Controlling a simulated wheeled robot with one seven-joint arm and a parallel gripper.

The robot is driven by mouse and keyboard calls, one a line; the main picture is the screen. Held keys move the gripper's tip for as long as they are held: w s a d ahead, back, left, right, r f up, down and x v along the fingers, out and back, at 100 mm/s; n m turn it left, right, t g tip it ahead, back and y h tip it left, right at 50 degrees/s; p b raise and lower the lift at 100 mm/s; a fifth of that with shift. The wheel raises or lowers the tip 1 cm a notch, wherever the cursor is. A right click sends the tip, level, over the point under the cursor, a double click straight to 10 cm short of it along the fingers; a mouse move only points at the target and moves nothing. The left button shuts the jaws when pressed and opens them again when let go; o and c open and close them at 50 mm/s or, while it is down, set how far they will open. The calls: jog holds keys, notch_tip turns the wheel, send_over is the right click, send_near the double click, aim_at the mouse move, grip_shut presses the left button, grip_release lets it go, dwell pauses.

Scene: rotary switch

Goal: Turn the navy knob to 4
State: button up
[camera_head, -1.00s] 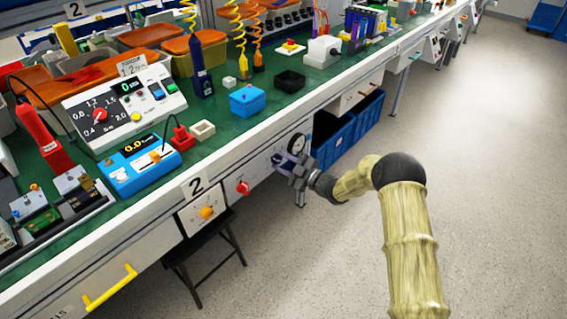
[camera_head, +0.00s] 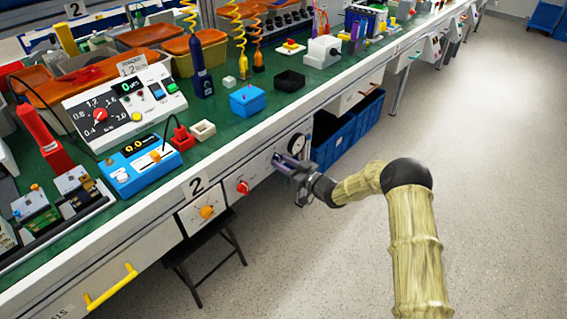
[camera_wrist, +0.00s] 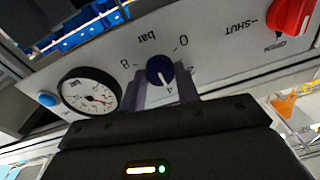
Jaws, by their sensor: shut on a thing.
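The navy knob (camera_wrist: 158,68) is round and sits on a pale panel with a printed scale from 0 to 8 and the word "bar". A small white mark on its face points down in the wrist view, roughly towards the 4 (camera_wrist: 171,89). My gripper (camera_wrist: 161,84) is shut on the knob, with one finger on each side. In the head view my gripper (camera_head: 281,161) is at the front panel under the bench edge and hides the knob.
A round pressure gauge (camera_wrist: 90,94) is beside the knob, with a blue button (camera_wrist: 48,99) past it. A red knob (camera_wrist: 290,16) marked OPEN and SHUT is on the other side. Blue bins (camera_head: 333,140) hang under the bench. The floor at right is clear.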

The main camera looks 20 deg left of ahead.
jog(key=shift+m, duration=0.4)
jog(key=o, duration=1)
jog(key=shift+c, duration=0.2)
jog(key=p+v, duration=0.2)
jog(key=v, duration=1.5)
jog(key=shift+d+f, duration=0.15)
jog(key=shift+d, duration=0.1)
